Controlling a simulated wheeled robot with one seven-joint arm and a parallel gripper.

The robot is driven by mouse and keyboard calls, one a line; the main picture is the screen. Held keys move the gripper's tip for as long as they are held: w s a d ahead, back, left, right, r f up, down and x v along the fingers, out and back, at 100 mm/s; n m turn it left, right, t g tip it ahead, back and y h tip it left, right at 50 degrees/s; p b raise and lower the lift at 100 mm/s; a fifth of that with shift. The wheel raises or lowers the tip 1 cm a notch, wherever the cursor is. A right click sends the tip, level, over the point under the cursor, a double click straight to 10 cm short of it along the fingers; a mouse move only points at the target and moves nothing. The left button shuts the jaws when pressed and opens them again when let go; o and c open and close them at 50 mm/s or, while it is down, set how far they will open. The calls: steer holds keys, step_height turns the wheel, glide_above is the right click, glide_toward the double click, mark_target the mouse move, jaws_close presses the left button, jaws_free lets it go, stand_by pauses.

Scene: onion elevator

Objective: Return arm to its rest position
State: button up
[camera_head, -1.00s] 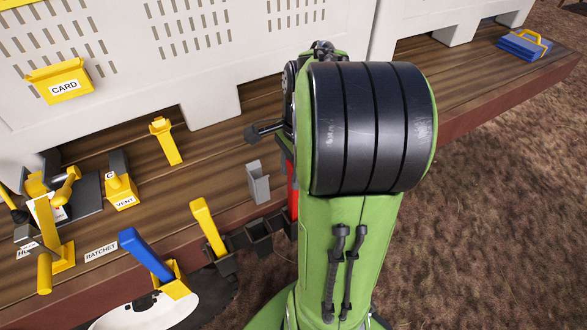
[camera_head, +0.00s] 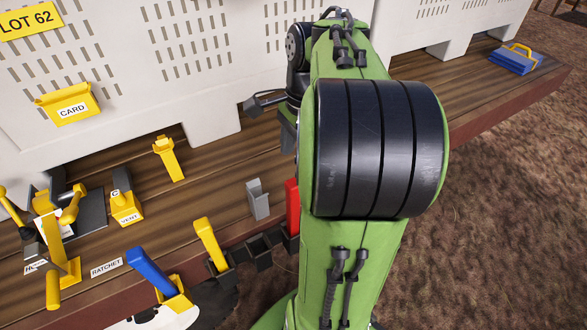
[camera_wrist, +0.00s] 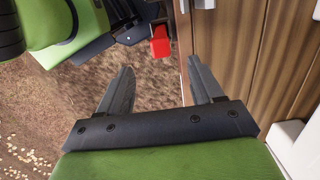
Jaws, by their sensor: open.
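My green arm with its black banded joint fills the middle right of the head view. My gripper (camera_head: 264,101) shows at the left of the arm, in front of the white crate wall and above the wooden deck. In the wrist view my gripper (camera_wrist: 163,90) has its two dark fingers spread apart with nothing between them. Brown ground and the edge of the planks show beyond the fingers. A red block (camera_wrist: 160,43) lies past them, and a red piece (camera_head: 292,206) also shows beside the arm in the head view, partly hidden by it.
The wooden deck (camera_head: 215,170) carries a grey holder (camera_head: 258,200), yellow-handled levers (camera_head: 210,245), a blue lever (camera_head: 150,270), a VENT box (camera_head: 124,205) and a yellow post (camera_head: 168,160). A white crate (camera_head: 200,50) with a CARD holder (camera_head: 68,104) stands behind. Blue pads (camera_head: 515,58) lie far right.

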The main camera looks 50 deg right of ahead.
steer(key=r, duration=0.1)
steer(key=r+p, duration=0.1)
steer(key=r, duration=0.1)
steer(key=r+p, duration=0.1)
steer(key=r, duration=0.1)
steer(key=shift+s+d+r, duration=0.1)
steer(key=shift+d, duration=0.2)
steer(key=s+a+f+n+t+b, duration=0.2)
steer(key=s+a+f+n, duration=0.1)
steer(key=a+n, duration=0.6)
steer(key=s+a+f+n+t+h+b, duration=0.1)
steer(key=s+a+f+n+t+b, duration=0.1)
steer(key=a+n, duration=0.7)
steer(key=s+f+n+t, duration=0.1)
steer(key=n, duration=0.2)
steer(key=shift+a+f, duration=0.3)
steer(key=shift+s+d, duration=0.1)
